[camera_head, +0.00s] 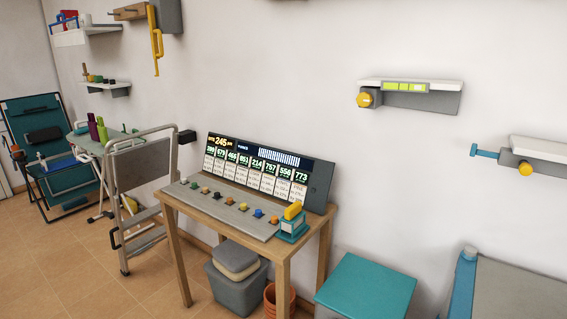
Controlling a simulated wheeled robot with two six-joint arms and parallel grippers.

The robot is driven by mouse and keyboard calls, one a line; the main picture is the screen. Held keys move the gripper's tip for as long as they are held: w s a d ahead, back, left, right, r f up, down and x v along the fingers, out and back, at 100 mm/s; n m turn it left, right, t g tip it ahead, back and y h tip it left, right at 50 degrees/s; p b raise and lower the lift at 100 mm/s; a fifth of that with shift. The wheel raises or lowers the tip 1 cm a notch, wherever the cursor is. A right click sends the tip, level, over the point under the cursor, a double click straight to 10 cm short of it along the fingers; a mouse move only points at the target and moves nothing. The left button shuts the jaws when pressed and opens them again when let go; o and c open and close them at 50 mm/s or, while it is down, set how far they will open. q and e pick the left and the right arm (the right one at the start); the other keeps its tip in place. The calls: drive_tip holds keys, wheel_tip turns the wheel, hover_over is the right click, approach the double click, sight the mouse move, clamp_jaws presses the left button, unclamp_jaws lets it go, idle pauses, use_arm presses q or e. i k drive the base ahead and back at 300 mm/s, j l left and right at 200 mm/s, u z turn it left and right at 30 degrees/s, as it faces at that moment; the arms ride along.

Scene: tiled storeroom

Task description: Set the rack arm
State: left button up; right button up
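No part is plainly marked as the rack arm, and I cannot tell which one it is. A yellow arm (155,39) hangs down from a wall-mounted wooden and grey unit (168,16) at the upper left. A blue bar with a short cross end (484,152) sticks out to the left of a white-topped wall unit (541,150) at the right, which has a yellow knob (525,168). Another wall unit (420,98) has a yellow knob (365,99) and a lit green display (404,87). Neither of my grippers is in view.
A wooden table (283,250) carries a console with a screen (268,168) and a row of coloured knobs. A grey bin (237,290) stands below. A teal box (366,287), folding frame (142,165) and teal chair (62,180) stand along the wall. Tiled floor is clear at lower left.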

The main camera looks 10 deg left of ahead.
sight(151, 12)
drive_tip(key=i+j, duration=0.2)
drive_tip(key=i+j+z, duration=0.15)
drive_tip(key=j, duration=0.25)
drive_tip(key=i+j, duration=0.25)
drive_tip(key=i+j+z, duration=0.15)
drive_tip(key=j, duration=0.3)
drive_tip(key=i+j, duration=0.25)
drive_tip(key=i+j+z, duration=0.15)
drive_tip(key=j, duration=0.3)
drive_tip(key=i+j, duration=0.15)
drive_tip(key=j, duration=0.2)
drive_tip(key=z, duration=0.05)
